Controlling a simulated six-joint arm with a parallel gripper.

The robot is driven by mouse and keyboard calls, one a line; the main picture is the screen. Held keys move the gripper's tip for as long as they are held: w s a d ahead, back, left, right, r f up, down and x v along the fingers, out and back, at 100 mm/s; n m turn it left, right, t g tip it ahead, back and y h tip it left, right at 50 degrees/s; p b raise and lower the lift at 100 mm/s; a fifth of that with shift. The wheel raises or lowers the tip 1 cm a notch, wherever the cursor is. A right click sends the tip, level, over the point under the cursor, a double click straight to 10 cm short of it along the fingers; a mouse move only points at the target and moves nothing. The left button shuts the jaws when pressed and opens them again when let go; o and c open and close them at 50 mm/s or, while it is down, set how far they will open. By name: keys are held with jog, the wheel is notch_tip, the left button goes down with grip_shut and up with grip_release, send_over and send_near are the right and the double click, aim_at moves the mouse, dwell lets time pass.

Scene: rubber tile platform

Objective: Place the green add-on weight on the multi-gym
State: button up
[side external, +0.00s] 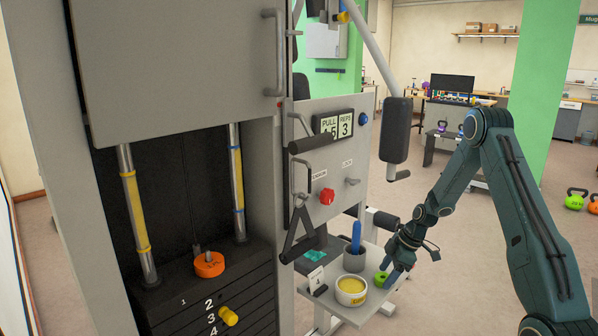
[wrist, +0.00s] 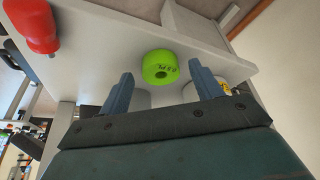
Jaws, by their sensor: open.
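The green add-on weight (wrist: 160,67) is a small round block with dark lettering and a hole. In the side view the weight (side external: 380,278) is at the right end of a small grey tray (side external: 345,312), partly hidden by my gripper (side external: 390,277). In the wrist view my gripper (wrist: 160,70) is open, its two fingertips on either side of the weight with a gap at each side. The multi-gym's weight stack (side external: 215,300) stands at the left. An orange round weight (side external: 209,265) sits on its top plate, between two guide rods.
Gym handles (side external: 300,235) and a padded arm (side external: 396,130) hang nearby. A yellow pin (side external: 228,315) sticks out of the stack.

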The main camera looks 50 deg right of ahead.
jog(key=v, duration=1.1)
jog(key=shift+r, duration=0.3)
jog(key=s+a+r+m+h, duration=0.2)
jog(key=a+r+m, duration=0.1)
jog(key=a+r, duration=1.3)
jog(key=s+a+r+m+t, duration=0.1)
jog(key=s+a+m, duration=0.1)
jog(key=s+a, duration=0.4)
jog(key=s+a+r+m, duration=0.2)
jog(key=s+a, duration=0.4)
jog(key=s, duration=0.2)
jog(key=shift+s+a+r+t+h, duration=0.15)
jog(key=shift+s+r+t+h, duration=0.1)
jog(key=shift+t+h, duration=0.15)
